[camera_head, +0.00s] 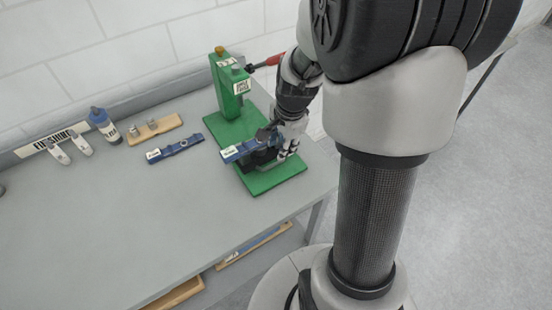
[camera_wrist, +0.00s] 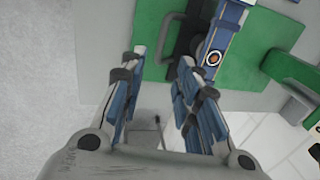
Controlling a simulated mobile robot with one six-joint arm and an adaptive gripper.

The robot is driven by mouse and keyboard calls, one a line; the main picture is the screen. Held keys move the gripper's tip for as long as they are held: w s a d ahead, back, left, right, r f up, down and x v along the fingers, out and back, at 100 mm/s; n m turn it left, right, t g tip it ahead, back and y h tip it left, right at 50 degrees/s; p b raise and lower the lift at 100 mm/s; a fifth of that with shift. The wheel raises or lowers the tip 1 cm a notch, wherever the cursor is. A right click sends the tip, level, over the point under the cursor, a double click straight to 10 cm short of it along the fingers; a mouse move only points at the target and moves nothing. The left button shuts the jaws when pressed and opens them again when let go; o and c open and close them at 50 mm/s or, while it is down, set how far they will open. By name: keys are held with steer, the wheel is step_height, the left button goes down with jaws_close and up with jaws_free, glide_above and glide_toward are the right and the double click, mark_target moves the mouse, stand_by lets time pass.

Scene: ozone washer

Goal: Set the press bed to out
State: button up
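The green press (camera_head: 230,85) stands at the back right of the table, with a flat green base plate (camera_head: 278,180). The dark press bed (camera_head: 262,158) sits over the plate with a blue fixture (camera_head: 236,150) on top. In the wrist view the dark bed (camera_wrist: 189,38) and the blue fixture (camera_wrist: 222,42) lie beyond my fingers. My gripper (camera_wrist: 160,55) is open, its two fingers apart, with green plate and part of a dark bar showing between and beyond the tips. In the head view my gripper (camera_head: 286,145) is beside the bed's right side. Whether a finger touches the bed I cannot tell.
A second blue fixture (camera_head: 175,150) lies on the grey table (camera_head: 100,220), left of the press. A wooden block with metal parts (camera_head: 154,130), a blue bottle (camera_head: 104,125) and white items (camera_head: 70,148) stand along the wall. The table's front left is clear.

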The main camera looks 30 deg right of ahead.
mark_target(277, 163)
steer(key=f+b, duration=0.1)
steer(key=f, duration=0.2)
steer(key=w+f, duration=0.1)
steer(key=f, duration=0.2)
steer(key=f+b, duration=0.1)
steer(key=f, duration=0.1)
steer(key=shift+w+f+b, duration=0.3)
steer(key=shift+w+f, duration=0.1)
steer(key=shift+c, duration=0.5)
jaws_close()
